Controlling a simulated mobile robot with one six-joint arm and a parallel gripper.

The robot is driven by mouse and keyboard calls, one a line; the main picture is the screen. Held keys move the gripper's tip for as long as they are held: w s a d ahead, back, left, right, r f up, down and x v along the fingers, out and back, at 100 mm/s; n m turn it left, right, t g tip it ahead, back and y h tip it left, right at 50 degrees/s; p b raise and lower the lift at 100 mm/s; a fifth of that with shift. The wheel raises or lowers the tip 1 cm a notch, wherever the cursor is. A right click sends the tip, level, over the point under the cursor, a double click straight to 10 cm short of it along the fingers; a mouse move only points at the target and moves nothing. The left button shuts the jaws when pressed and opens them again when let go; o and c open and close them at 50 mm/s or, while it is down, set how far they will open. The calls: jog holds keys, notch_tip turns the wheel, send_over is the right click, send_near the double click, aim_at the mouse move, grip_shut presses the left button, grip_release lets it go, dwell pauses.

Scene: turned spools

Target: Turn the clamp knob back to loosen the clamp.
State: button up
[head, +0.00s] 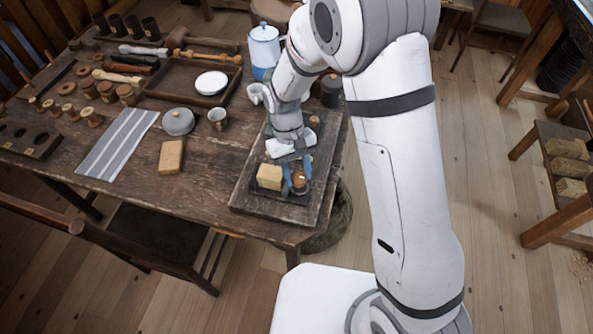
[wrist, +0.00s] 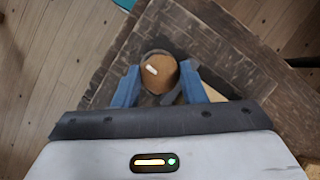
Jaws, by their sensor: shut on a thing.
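The clamp knob (head: 299,180) is a round, orange-brown wooden piece near the front of a dark board. It also shows in the wrist view (wrist: 158,72), with a short white mark on its top, left of centre. My gripper (head: 296,177) points down over it, its blue fingers on either side. In the wrist view my gripper (wrist: 160,84) is shut on the knob. A pale wooden block (head: 269,176) sits just left of the knob on the same board. The rest of the clamp is mostly hidden by the fingers and knob.
The dark board (head: 244,199) lies at the right end of the worktable (head: 210,222). A blue-white pot (head: 263,47), a cup (head: 217,118) and another wooden block (head: 171,157) stand nearby. Several spools and tools fill the left and back. The front middle of the table is clear.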

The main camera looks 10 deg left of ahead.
jog(key=o, duration=1)
jog(key=shift+b+v, duration=0.3)
jog(key=shift+v, duration=3.6)
